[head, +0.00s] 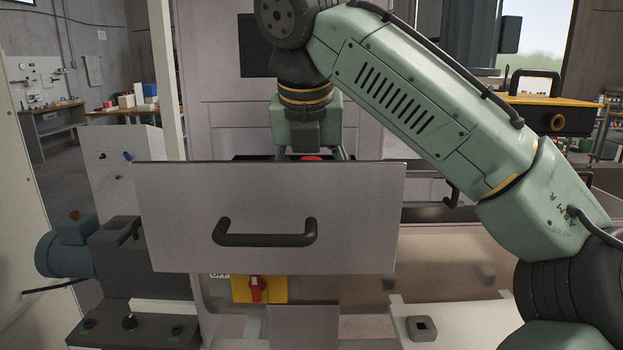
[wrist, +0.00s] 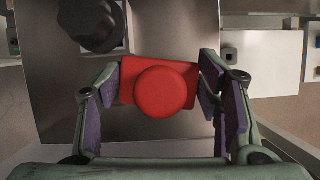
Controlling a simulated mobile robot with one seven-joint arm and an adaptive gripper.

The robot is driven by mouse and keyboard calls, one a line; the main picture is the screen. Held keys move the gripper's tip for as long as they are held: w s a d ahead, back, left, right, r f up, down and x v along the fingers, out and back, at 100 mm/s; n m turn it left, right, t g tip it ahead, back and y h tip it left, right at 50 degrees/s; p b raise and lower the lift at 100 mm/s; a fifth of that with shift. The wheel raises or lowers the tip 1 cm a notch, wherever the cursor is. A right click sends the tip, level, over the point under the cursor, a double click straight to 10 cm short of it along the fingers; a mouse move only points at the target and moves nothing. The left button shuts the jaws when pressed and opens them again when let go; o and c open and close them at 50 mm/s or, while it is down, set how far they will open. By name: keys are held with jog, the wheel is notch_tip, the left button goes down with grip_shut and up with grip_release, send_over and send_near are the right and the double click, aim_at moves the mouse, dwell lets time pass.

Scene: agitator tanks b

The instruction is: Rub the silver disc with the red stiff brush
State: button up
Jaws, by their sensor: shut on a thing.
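My gripper (wrist: 160,76) is shut on the red stiff brush (wrist: 166,92), with one finger on each side of its red block; the round red knob faces the wrist camera. The bristles are hidden beneath. In the head view my gripper (head: 310,152) points down behind a grey panel, and only a sliver of the red brush (head: 312,158) shows above the panel's top edge. In the wrist view a grey metal surface (wrist: 70,110) lies below the brush. I cannot make out the silver disc as a separate thing, nor tell whether the brush touches anything.
The upright grey panel (head: 180,215) with a black handle (head: 265,240) stands in front of my gripper. A dark round fitting (wrist: 92,22) is close by at the wrist view's upper left. A red switch (head: 257,288) sits below the panel. A blue motor (head: 65,252) is at left.

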jog(key=shift+f, duration=0.5)
jog(key=shift+a+r, duration=0.1)
jog(key=shift+a, duration=0.05)
jog(key=shift+a, duration=3.3)
jog(key=shift+a, duration=1.6)
jog(key=shift+d, duration=0.15)
